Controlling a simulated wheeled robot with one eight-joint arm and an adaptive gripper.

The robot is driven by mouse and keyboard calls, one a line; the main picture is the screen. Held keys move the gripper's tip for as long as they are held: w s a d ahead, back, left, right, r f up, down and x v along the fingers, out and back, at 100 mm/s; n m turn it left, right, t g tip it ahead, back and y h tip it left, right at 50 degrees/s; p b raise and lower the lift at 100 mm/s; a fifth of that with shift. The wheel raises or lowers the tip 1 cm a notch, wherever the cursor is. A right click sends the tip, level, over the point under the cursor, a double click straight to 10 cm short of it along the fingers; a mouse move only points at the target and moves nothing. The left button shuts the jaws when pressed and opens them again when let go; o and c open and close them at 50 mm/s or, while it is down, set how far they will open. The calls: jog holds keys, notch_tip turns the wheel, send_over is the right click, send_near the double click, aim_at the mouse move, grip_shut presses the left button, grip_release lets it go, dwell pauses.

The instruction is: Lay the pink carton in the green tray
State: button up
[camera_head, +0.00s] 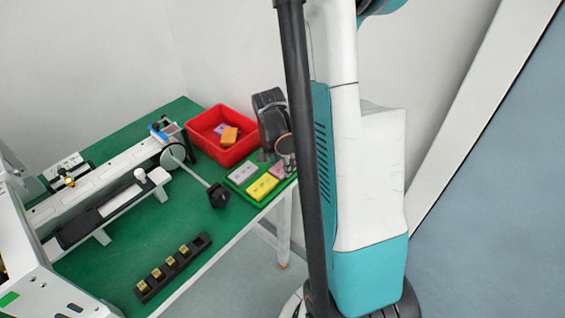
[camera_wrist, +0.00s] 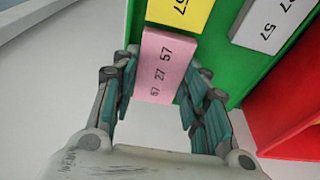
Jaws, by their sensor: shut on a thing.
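The pink carton (camera_wrist: 162,66), printed with dark numbers, sits between the fingers of my gripper (camera_wrist: 160,78) in the wrist view. My gripper is shut on it. In the head view the pink carton (camera_head: 277,171) shows just below my gripper (camera_head: 282,160), at the right end of the green tray (camera_head: 240,189). In the wrist view it overlaps the green tray (camera_wrist: 215,62); whether it touches the tray floor I cannot tell. A yellow carton (camera_head: 261,187) and a light grey carton (camera_head: 242,173) lie in the tray.
A red bin (camera_head: 205,129) with an orange and a purple carton stands behind the tray. A black rack (camera_head: 174,270) with several small yellow blocks lies at the front. A long white machine (camera_head: 105,185) fills the left of the green table. My arm hides the right side.

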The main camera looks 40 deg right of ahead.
jog(key=o, duration=0.9)
notch_tip(320, 180, up, 12)
jog(key=a, duration=0.2)
jog(key=shift+a, duration=0.2)
jog(key=shift+f, duration=0.1)
